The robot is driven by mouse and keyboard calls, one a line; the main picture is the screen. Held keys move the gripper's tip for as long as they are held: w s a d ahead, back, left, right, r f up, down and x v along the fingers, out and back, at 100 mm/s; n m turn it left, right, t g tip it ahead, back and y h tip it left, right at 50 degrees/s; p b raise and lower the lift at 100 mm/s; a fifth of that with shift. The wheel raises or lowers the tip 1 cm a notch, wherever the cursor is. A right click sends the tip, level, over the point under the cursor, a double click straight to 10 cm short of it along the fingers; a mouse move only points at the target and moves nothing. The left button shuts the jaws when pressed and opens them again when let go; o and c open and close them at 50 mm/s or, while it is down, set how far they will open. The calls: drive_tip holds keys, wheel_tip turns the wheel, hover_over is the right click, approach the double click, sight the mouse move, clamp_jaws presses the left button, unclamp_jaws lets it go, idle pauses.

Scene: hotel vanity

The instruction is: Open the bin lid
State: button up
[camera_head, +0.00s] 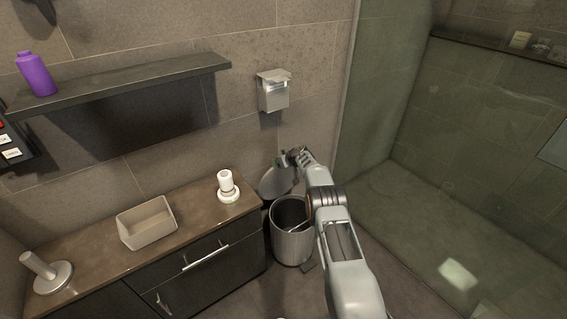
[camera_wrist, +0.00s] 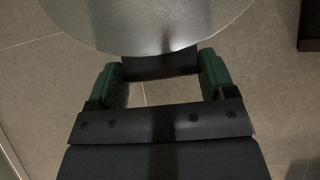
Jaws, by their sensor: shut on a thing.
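The grey metal bin (camera_head: 292,243) stands on the floor to the right of the vanity, and its top opening shows. Its round lid (camera_head: 274,186) is raised and tilted up at the back of the bin, towards the wall. In the wrist view the lid (camera_wrist: 150,22) is a grey disc at the top. My gripper (camera_head: 283,160) is at the lid's upper edge. Its green fingertips (camera_wrist: 164,80) stand apart, on either side of a dark piece at the lid's edge, and are shut on the lid. My arm hides part of the bin's right side.
The vanity top (camera_head: 95,240) on the left holds a beige open box (camera_head: 148,228), a white bottle (camera_head: 227,184) and a grey stand (camera_head: 47,272). A metal wall dispenser (camera_head: 273,92) hangs above the lid. A glass shower wall (camera_head: 375,90) is to the right.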

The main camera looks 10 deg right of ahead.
drive_tip(key=shift+r, duration=0.1)
drive_tip(key=o, duration=1.2)
drive_tip(key=shift+o, duration=0.2)
drive_tip(key=p+v, duration=0.3)
drive_tip(key=v, duration=1)
drive_tip(key=shift+s+d, duration=0.2)
drive_tip(key=shift+s, duration=0.05)
drive_tip(key=shift+r, duration=0.1)
